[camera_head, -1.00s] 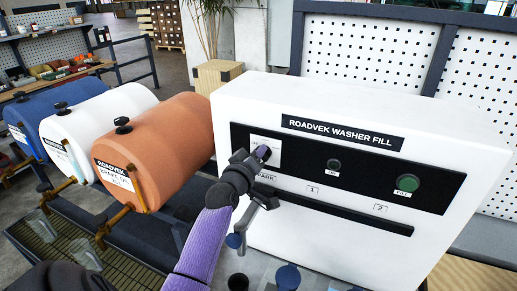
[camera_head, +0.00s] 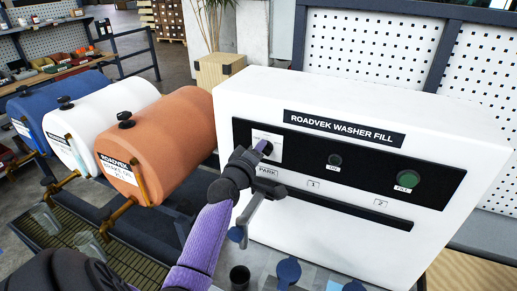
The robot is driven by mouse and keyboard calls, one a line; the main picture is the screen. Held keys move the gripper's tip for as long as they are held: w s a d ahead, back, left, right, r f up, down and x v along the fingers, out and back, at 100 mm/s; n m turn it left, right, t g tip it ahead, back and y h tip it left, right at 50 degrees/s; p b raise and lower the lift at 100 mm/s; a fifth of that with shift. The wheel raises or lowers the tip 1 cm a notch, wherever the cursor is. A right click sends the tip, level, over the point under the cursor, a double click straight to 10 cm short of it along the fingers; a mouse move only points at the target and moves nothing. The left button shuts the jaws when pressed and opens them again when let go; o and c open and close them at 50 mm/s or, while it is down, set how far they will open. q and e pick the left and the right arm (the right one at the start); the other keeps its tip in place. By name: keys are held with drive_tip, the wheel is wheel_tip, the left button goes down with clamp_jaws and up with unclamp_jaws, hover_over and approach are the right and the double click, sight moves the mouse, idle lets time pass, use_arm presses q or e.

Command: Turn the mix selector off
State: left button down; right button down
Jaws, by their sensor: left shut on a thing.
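The white Roadvek washer fill unit (camera_head: 300,245) stands at the centre right with a black front panel (camera_head: 300,150). At the panel's left end is a white label plate (camera_head: 270,137), where the mix selector sits. My left gripper (camera_head: 261,150) reaches up from below to this plate and is shut on a small dark piece there, apparently the mix selector. The gripper and wrist hide most of the selector, so its setting cannot be read. My right gripper is not in view.
A grey lever with a blue ball end (camera_head: 236,234) hangs close beside my left wrist, below the PARK mark. The panel also has a small dark button (camera_head: 334,160) and a green FILL button (camera_head: 408,180). Blue, white and orange tanks (camera_head: 170,140) stand left.

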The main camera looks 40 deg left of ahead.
use_arm(q)
drive_tip(key=c, duration=0.6)
unclamp_jaws()
drive_tip(key=shift+c, duration=0.2)
drive_tip(key=v, duration=1)
